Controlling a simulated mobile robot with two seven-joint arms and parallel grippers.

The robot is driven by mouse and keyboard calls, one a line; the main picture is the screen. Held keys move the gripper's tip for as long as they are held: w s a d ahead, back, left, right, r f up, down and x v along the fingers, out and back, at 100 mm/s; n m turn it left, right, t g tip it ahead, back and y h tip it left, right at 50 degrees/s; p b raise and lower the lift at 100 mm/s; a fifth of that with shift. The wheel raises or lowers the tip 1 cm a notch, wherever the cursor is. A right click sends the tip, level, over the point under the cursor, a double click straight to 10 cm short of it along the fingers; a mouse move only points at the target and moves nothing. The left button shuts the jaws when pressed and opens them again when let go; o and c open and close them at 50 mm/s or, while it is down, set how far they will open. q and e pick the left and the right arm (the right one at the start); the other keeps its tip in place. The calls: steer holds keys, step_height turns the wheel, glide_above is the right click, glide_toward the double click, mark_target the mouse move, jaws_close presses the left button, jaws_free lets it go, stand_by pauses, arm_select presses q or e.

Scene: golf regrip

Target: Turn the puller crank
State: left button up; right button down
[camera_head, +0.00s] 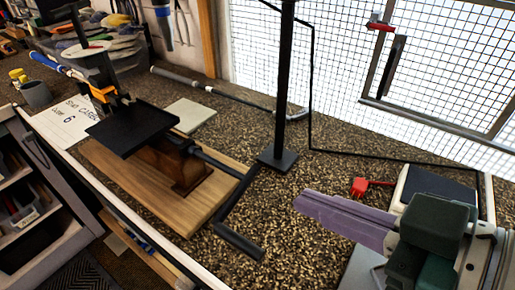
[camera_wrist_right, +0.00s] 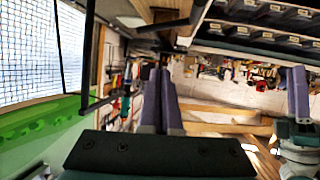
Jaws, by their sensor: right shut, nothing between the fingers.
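The puller stands on a wooden board (camera_head: 112,165) on the speckled bench, with a brown block and a black tray (camera_head: 131,130) on top. Its black crank (camera_head: 237,204) runs from the block to the right, then bends toward the front edge, ending in a short handle (camera_head: 238,241). My right gripper (camera_head: 302,203) reaches in from the right, its purple fingers shut and empty. It is to the right of the crank, apart from it. The right wrist view shows the shut fingers (camera_wrist_right: 164,78). What seems to be my left gripper (camera_wrist_right: 298,92) shows at that view's right edge, its opening unclear.
A black post (camera_head: 284,110) on a square foot stands behind the crank. A red clamp-like item (camera_head: 362,187) and a dark-topped scale-like box (camera_head: 437,187) lie near my right gripper. A golf club (camera_head: 205,87) lies behind. A card (camera_head: 70,120) lies at left. Bench right of the handle is clear.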

step_height(320, 180, up, 2)
steer(key=a+g+h, duration=0.1)
steer(key=a+g, duration=0.1)
steer(key=n+g+h, duration=0.2)
glide_above(239, 239)
steer(key=s+d, duration=0.1)
steer(key=s, duration=0.1)
step_height(239, 239, down, 6)
steer(key=shift+w+f+b, duration=0.1)
steer(key=shift+b, duration=0.3)
step_height(239, 239, down, 3)
steer(key=shift+d+r, duration=0.15)
steer(key=shift+r, duration=0.05)
arm_select(q)
steer(key=shift+f, duration=0.55)
arm_select(e)
steer(key=shift+f, duration=0.6)
steer(key=shift+d+f, duration=0.1)
steer(key=shift+f, duration=0.15)
arm_select(q)
steer(key=shift+a, duration=0.35)
steer(key=shift+a, duration=0.1)
arm_select(e)
steer(key=shift+f, duration=0.1)
